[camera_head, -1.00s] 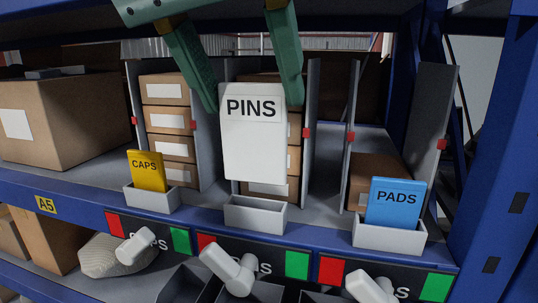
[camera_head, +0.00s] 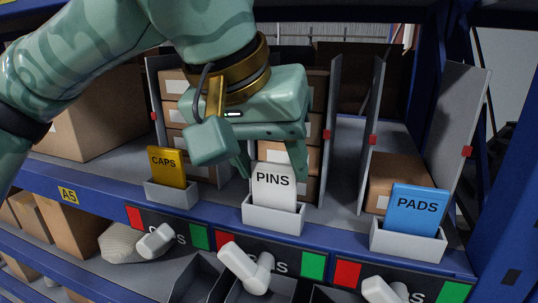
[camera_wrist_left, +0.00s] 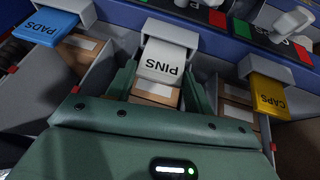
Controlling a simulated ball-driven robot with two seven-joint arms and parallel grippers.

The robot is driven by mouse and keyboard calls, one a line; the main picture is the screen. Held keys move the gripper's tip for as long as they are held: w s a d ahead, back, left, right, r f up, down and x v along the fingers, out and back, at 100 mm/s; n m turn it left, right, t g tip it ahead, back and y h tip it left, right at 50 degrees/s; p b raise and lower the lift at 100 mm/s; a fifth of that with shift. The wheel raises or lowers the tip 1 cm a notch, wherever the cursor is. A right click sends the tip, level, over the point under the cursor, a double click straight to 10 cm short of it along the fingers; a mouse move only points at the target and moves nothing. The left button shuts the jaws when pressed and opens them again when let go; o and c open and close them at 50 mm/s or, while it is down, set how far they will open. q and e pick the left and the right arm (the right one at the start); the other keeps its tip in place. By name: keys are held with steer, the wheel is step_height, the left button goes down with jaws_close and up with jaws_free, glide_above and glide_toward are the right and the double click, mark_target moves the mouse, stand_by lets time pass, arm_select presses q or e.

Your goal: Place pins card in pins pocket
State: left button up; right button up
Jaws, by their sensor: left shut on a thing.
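The white PINS card (camera_head: 274,188) stands with its lower part inside the grey middle pocket (camera_head: 272,219) on the shelf's front edge. The pocket front hides the card's bottom edge. My left gripper (camera_head: 271,170) reaches down from above and is shut on the upper part of the card, one finger at each side. The wrist view shows the card (camera_wrist_left: 165,62) between the fingers of my left gripper (camera_wrist_left: 162,78), and its far end in the pocket (camera_wrist_left: 172,32). My right gripper is not in view.
A yellow CAPS card (camera_head: 167,167) stands in the left pocket (camera_head: 172,194). A blue PADS card (camera_head: 415,211) stands in the right pocket (camera_head: 408,244). Grey dividers (camera_head: 370,130) and cardboard boxes (camera_head: 391,183) are behind. White handles (camera_head: 245,268) jut out below.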

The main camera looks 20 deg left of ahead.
arm_select(q)
steer(key=shift+s+f, duration=0.1)
steer(key=o, duration=1.1)
steer(key=shift+d, duration=0.1)
steer(key=shift+o, duration=0.5)
steer(key=v, duration=1.2)
steer(key=shift+b, duration=0.45)
